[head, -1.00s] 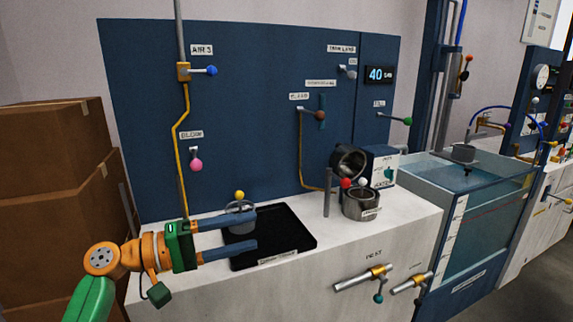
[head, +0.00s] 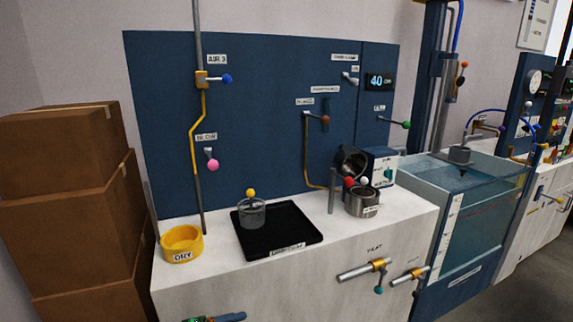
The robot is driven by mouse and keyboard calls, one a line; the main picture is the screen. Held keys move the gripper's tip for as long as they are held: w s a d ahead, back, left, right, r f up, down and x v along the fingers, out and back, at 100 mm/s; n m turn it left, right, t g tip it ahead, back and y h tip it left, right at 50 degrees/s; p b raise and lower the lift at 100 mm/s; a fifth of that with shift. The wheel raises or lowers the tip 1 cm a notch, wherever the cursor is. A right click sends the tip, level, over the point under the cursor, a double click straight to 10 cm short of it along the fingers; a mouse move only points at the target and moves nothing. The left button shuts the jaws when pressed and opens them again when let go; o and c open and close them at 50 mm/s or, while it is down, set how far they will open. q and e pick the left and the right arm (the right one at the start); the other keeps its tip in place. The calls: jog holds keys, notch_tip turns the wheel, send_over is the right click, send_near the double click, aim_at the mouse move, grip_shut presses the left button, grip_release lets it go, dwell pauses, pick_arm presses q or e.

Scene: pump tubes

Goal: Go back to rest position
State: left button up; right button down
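My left gripper (head: 228,317) shows only as a sliver at the bottom edge, in front of the white bench. One blue finger is visible and the rest is cut off, so its opening cannot be judged. My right gripper is out of view. A clear cup (head: 252,213) with a yellow ball knob stands on the black tray (head: 284,238). The gripper is well below and apart from both.
A yellow ring marked DRY (head: 182,244) sits at the bench's left end. A metal pot (head: 362,203) stands to the right, by a water tank (head: 480,215). Brown boxes (head: 65,210) are stacked at left. Valve handles (head: 364,271) stick out of the bench front.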

pick_arm(q)
jog(key=s+a+f+m+g+y+p, duration=0.1)
jog(key=s+a+f+m+g+y, duration=0.15)
jog(key=s+f, duration=0.8)
jog(key=s+a+f+m+g+y+p, duration=0.1)
jog(key=s+a+f+g+y, duration=0.2)
jog(key=s+f, duration=0.7)
jog(key=s+f+m+g+y+p, duration=0.1)
jog(key=s+f+m, duration=0.2)
jog(key=s, duration=0.8)
jog(key=s+f+m+g+y+p, duration=0.1)
jog(key=s+f+m, duration=0.2)
jog(key=s, duration=0.9)
jog(key=shift+f+m, duration=0.35)
jog(key=shift+m, duration=0.1)
jog(key=shift+y, duration=0.25)
